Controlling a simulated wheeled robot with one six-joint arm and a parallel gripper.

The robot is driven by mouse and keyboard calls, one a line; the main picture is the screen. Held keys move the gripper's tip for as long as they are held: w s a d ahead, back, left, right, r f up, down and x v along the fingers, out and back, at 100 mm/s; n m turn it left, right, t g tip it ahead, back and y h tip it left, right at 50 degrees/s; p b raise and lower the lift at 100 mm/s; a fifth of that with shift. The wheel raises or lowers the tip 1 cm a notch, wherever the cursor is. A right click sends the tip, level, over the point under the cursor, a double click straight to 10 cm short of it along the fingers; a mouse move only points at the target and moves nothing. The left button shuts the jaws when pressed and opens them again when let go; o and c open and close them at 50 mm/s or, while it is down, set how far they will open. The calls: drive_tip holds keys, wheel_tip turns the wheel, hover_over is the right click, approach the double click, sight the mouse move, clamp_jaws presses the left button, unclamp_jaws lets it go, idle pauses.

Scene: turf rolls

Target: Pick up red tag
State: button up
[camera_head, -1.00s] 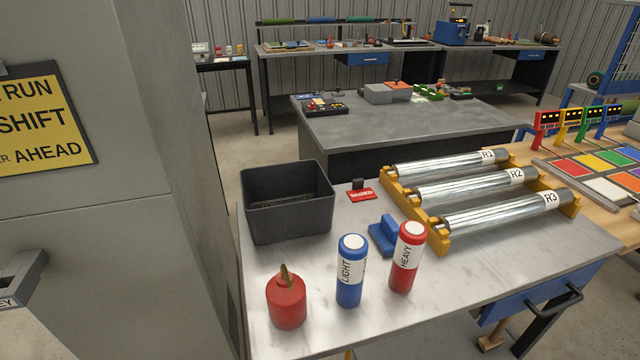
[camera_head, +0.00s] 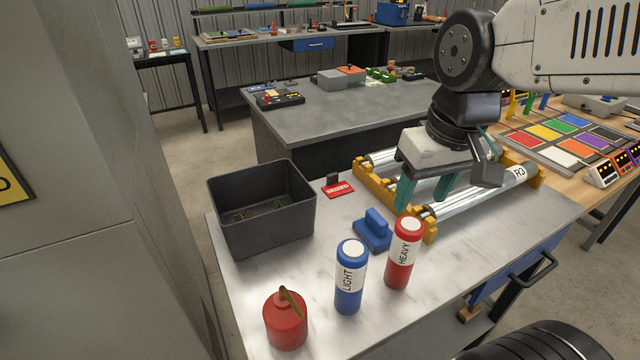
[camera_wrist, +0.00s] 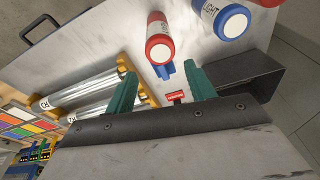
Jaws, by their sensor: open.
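The red tag (camera_head: 339,189) lies on the pale marbled table, between the dark bin and the roller rack, with a small dark block at its back edge. In the wrist view the red tag (camera_wrist: 176,96) shows small, between the two green fingers. My gripper (camera_head: 423,199) is open and empty, with its green fingers pointing down. It hangs above the roller rack, to the right of the tag and apart from it. In the wrist view my gripper (camera_wrist: 162,90) also shows open, with nothing between the fingertips.
The dark bin (camera_head: 226,218) stands left of the tag. A blue block (camera_head: 373,232), a blue LIGHT cylinder (camera_head: 350,278), a red HEAVY cylinder (camera_head: 403,255) and a red can (camera_head: 285,322) stand nearer the front. The yellow roller rack (camera_head: 374,186) is partly hidden behind my gripper.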

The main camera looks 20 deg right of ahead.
drive_tip(key=w+a+f, duration=0.1)
drive_tip(key=w+f, duration=0.2)
drive_tip(key=w, duration=1.1)
drive_tip(key=n+t, duration=0.2)
approach(334, 176)
drive_tip(key=d, duration=0.1)
drive_tip(key=shift+y, duration=0.3)
drive_tip(key=x, duration=0.8)
drive_tip(key=shift+a, duration=0.25)
drive_tip(key=shift+w+f+t, duration=0.15)
drive_tip(key=shift+f+t, duration=0.15)
drive_tip(key=shift+f, duration=0.1)
drive_tip(key=c, duration=1)
